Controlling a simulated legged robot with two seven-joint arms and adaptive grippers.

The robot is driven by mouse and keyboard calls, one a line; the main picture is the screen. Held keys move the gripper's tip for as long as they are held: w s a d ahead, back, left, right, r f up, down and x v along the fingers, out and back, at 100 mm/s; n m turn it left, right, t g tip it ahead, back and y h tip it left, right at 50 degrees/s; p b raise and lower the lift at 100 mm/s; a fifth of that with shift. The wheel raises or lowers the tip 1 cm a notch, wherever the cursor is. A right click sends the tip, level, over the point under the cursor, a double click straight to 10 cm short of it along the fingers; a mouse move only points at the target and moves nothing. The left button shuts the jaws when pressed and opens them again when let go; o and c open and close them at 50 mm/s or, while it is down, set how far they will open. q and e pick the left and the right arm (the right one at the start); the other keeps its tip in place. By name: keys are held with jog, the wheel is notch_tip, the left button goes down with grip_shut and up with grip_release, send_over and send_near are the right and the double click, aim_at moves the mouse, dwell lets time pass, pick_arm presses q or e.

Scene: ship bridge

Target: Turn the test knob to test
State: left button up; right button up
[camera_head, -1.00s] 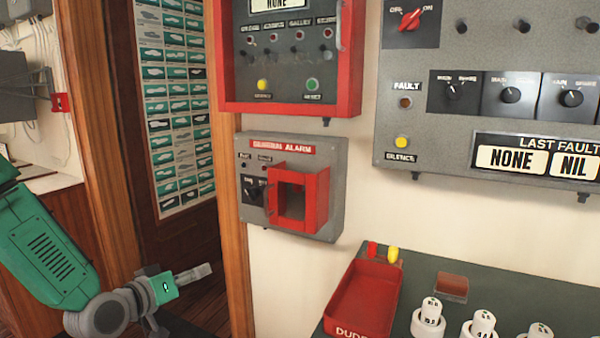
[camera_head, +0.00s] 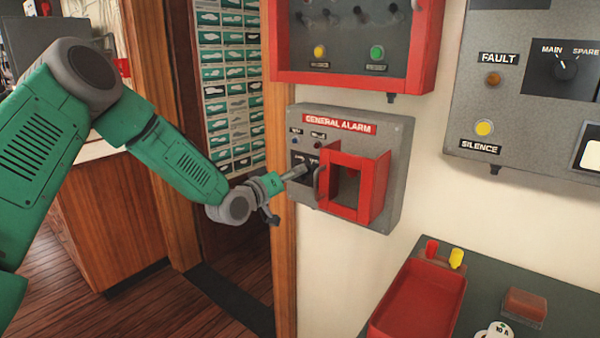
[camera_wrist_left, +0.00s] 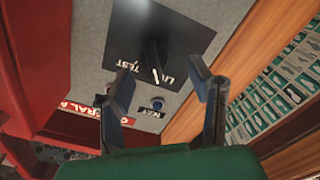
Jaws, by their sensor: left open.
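The general alarm box (camera_head: 395,150) is a grey panel on the wall with a red guard frame (camera_head: 376,187) on its front. Its black plate (camera_head: 300,159) is at the left side, partly behind my left gripper. In the wrist view the black test knob (camera_wrist_left: 154,57) sits on this plate, between LIVE and TEST lettering seen upside down. Its white mark appears toward the LIVE side. My left gripper (camera_head: 284,188) is at the plate's lower left. In the wrist view its open fingers (camera_wrist_left: 163,82) stand either side of the knob; contact cannot be told. My right gripper is out of view.
The red guard frame sticks out close to the right of my left gripper. A red-framed panel (camera_head: 348,82) is above the box. A red tray (camera_head: 424,300) stands on the counter at lower right. A wooden door post (camera_head: 282,230) is left of the box.

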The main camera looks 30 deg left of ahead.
pick_arm(q)
jog(key=shift+w, duration=1.05)
jog(key=shift+w+d, duration=0.25)
jog(key=shift+w, duration=0.15)
jog(key=shift+d+r, duration=0.1)
jog(key=shift+d, duration=0.05)
grip_shut()
